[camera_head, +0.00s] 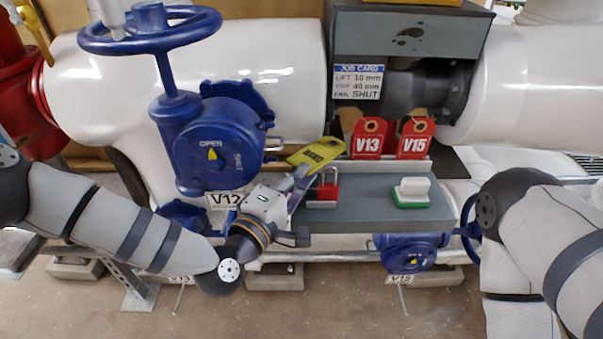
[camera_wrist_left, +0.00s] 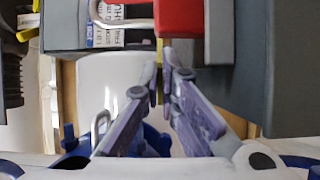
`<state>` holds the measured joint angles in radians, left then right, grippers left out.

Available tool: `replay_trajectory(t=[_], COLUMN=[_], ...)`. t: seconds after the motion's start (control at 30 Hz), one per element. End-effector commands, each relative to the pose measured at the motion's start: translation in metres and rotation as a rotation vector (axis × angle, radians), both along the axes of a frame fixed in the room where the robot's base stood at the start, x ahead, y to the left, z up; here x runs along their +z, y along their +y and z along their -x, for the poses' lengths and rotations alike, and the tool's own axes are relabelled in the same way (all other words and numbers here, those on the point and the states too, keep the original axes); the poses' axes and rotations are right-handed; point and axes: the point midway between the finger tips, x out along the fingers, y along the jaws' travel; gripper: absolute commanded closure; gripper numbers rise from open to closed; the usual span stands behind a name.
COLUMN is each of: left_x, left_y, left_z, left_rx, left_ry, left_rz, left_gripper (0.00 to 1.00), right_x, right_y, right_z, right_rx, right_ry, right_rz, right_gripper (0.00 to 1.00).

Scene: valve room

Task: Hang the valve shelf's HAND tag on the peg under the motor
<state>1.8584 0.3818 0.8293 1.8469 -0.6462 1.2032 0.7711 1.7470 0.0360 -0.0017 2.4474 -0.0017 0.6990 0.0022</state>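The yellow HAND tag (camera_head: 317,152) is tilted above the back left of the valve shelf (camera_head: 370,222), its lettering partly legible. My left gripper (camera_head: 301,173) is shut on the tag's lower end. In the left wrist view, a thin yellow edge of the tag (camera_wrist_left: 159,52) shows between the fingertips (camera_wrist_left: 160,80). The grey motor housing (camera_head: 410,32) is at the top, to the right of and above the tag. I cannot make out a peg under it for certain. My right arm comes in at the right; its gripper is out of view.
Red tags V13 (camera_head: 368,138) and V15 (camera_head: 414,138) stand at the shelf's back edge. A red padlock (camera_head: 326,190) and a white-and-green block (camera_head: 411,192) are on the shelf. A blue handwheel valve (camera_head: 217,147) stands left of my gripper. A job card (camera_head: 358,82) hangs below the housing.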

Motion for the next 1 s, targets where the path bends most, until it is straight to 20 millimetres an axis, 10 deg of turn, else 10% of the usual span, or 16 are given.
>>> replay_trajectory(t=[1.0], left_x=[-0.002], left_y=[0.007], left_z=[0.014], left_rx=[-0.004], left_ry=[0.01], left_rz=[-0.003], left_gripper=[0.87], right_x=[0.002], right_y=[0.0], right_z=[-0.002], right_rx=[0.0], right_ry=[-0.007], right_rz=[0.0], right_gripper=[0.6])
